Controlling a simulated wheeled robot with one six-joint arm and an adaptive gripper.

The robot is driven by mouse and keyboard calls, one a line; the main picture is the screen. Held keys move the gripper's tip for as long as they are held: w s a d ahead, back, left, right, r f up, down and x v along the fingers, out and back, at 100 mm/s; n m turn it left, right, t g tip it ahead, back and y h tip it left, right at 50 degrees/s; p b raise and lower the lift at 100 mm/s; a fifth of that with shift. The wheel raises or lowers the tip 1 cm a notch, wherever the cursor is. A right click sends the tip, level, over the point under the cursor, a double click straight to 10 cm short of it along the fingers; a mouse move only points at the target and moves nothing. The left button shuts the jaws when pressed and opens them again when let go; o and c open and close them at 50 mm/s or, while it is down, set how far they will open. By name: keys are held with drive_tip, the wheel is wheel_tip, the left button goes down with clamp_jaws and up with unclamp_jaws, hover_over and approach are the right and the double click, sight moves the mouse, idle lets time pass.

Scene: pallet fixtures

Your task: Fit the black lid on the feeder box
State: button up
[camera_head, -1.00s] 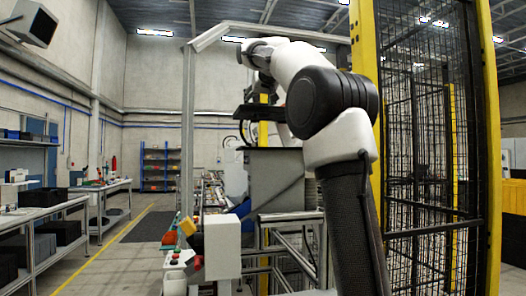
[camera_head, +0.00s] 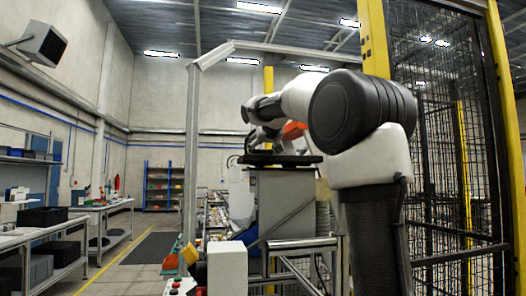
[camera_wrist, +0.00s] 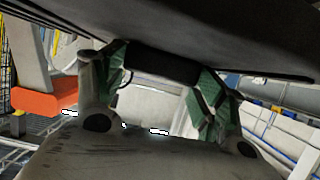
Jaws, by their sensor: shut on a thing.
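The black lid (camera_head: 285,160) is a flat dark plate lying level at the top of the grey feeder box (camera_head: 283,205) in the head view. Whether it rests fully on the rim or a thin gap is left, I cannot tell. In the wrist view the lid (camera_wrist: 220,35) fills the top as a large dark surface. My gripper (camera_wrist: 160,75) has its green-padded fingers on either side of the lid's black handle (camera_wrist: 165,62) and is shut on it. In the head view my wrist is above the lid, and the fingertips are hard to make out.
A metal frame with rails (camera_head: 300,243) stands at the box's front. A yellow-posted mesh fence (camera_head: 455,130) rises close on the right. A white control post (camera_head: 226,268) with buttons stands front left. An orange part (camera_wrist: 50,103) shows at left in the wrist view. Open floor lies left.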

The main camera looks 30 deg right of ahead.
drive_tip(key=shift+f, duration=0.2)
drive_tip(key=shift+f, duration=0.25)
drive_tip(key=o, duration=1.5)
drive_tip(key=shift+f, duration=0.15)
drive_tip(key=shift+o, duration=0.2)
drive_tip(key=shift+r, duration=0.45)
drive_tip(key=v, duration=1.2)
drive_tip(key=shift+f, duration=0.2)
drive_tip(key=shift+s+f, duration=0.1)
